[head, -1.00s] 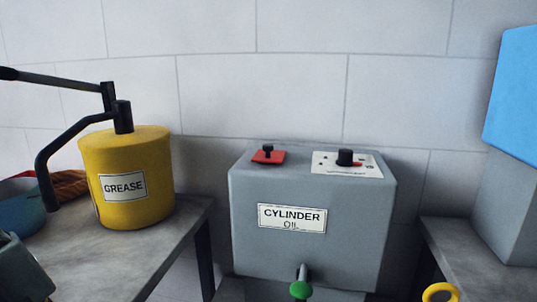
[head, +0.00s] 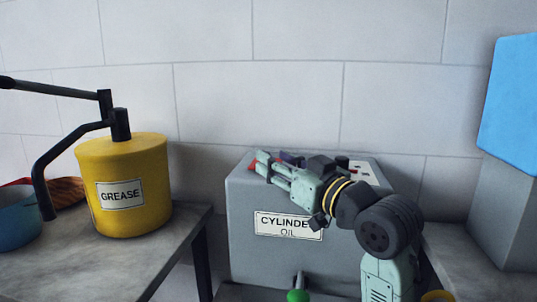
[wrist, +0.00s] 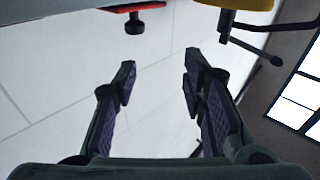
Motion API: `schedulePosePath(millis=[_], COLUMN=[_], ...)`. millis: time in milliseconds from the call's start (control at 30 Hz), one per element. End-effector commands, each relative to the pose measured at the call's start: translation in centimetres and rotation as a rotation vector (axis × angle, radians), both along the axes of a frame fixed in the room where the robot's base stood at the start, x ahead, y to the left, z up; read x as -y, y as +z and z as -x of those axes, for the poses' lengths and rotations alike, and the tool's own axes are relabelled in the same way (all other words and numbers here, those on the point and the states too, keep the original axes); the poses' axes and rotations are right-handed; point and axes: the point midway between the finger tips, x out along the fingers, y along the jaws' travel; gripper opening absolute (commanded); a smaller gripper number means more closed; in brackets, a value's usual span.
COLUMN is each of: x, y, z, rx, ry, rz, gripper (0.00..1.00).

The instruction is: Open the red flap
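The red flap (head: 253,163) is on top of the grey cylinder oil box (head: 250,240), mostly hidden behind my gripper in the head view. In the wrist view the red flap (wrist: 122,9) shows at the top edge, with its black knob (wrist: 135,26) pointing down in the picture. My gripper (head: 270,160) is over the top front of the box, close to the flap. In the wrist view my gripper (wrist: 160,75) has its fingers spread apart with nothing between them. The knob lies beyond the fingertips, apart from them.
The yellow grease can (head: 122,215) with its black lever stands on the left table (head: 90,270). A white dial plate (head: 372,172) is on the box, partly hidden by my arm. A blue-topped grey block (head: 510,110) stands at right. The wall (head: 260,100) is behind.

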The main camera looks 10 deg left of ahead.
Motion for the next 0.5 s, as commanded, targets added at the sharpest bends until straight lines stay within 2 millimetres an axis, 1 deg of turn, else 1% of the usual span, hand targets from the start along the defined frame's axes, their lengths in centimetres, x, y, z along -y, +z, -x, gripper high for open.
schedulePosePath(millis=[33, 100, 200, 267, 367, 500], x=[1.9, 3.4, 4.0, 3.8, 2.8, 0.8], y=[-0.4, -0.9, -1.2, -1.2, -1.2, -1.1], z=[-0.1, -0.1, -0.2, -0.5, -1.4, -3.3], rx=[-0.03, -0.059, -0.078, -0.082, -0.083, -0.083], ry=[-0.018, -0.028, -0.031, -0.03, -0.03, -0.028], rz=[0.021, 0.04, 0.053, 0.054, 0.054, 0.053], gripper=[0.39, 0.39, 0.39, 0.39, 0.39, 0.39])
